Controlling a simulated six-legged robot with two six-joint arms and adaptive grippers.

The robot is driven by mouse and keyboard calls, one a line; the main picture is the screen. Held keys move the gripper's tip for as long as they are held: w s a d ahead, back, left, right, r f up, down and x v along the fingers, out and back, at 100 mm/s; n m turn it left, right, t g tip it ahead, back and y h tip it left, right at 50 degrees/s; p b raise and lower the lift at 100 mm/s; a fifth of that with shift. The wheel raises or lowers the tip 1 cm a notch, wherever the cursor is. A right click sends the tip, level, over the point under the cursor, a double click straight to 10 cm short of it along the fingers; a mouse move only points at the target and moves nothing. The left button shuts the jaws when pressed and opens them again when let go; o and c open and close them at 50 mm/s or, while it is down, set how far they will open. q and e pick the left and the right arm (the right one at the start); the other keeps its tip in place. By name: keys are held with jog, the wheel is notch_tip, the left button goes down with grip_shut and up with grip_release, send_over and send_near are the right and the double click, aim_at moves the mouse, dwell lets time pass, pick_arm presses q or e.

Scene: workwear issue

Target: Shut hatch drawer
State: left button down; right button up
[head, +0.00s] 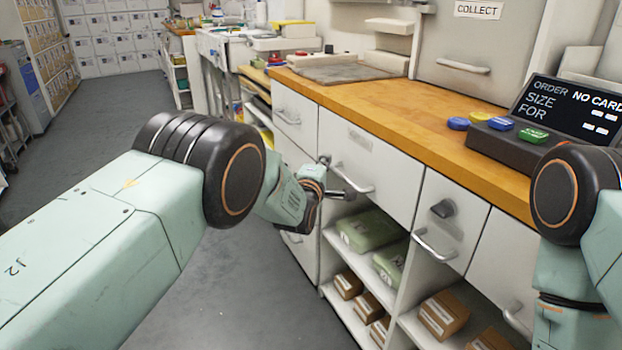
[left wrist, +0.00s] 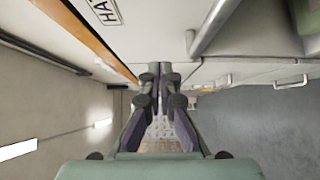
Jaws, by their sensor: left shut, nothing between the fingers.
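The hatch drawer (head: 378,160) is the wide white front under the wooden counter, with a faint label and a bar handle. In the head view its front looks about level with the fronts beside it; I cannot tell whether a small gap is left. My left gripper (head: 338,191) is at the drawer's left part, close to its handle (head: 354,178), shut and empty. In the left wrist view the shut fingers (left wrist: 158,72) point along the cabinet fronts, with part of the label (left wrist: 103,10) and the handle (left wrist: 215,27) near. I cannot tell whether they touch the drawer. My right gripper is out of view.
The wooden counter (head: 400,95) carries an order terminal (head: 545,120) with coloured buttons. A closed collect hatch (head: 475,50) is above. Open shelves below hold green packs (head: 368,230) and brown boxes (head: 443,314). Grey floor (head: 250,300) is clear on the left.

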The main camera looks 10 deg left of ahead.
pick_arm(q)
jog(key=s+a+p, duration=0.1)
jog(key=s+p, duration=0.2)
jog(key=s, duration=0.5)
jog(key=s+a+f+m+g+y, duration=0.1)
jog(key=s+a+f+m+g, duration=0.25)
jog(key=s+f, duration=0.25)
jog(key=s+a+f+m+g+y+p, duration=0.1)
jog(key=s+a+f+m+g, duration=0.15)
jog(key=s+f+m, duration=0.35)
jog(key=s+a+f+m+g+y, duration=0.1)
jog(key=s+a+f+m+g, duration=0.2)
jog(key=s+f, duration=0.35)
jog(key=s+a+m+g, duration=0.1)
jog(key=s+a+g, duration=0.1)
jog(key=s, duration=0.9)
jog(key=s+a+f+m+g+p, duration=0.1)
jog(key=s+a+g, duration=0.1)
jog(key=s, duration=0.9)
jog(key=s+a+f+m+g+p, duration=0.1)
jog(key=s+a+g, duration=0.2)
jog(key=s, duration=0.8)
jog(key=shift+s+g, duration=0.35)
jog(key=shift+g, duration=0.45)
jog(key=shift+a, duration=0.1)
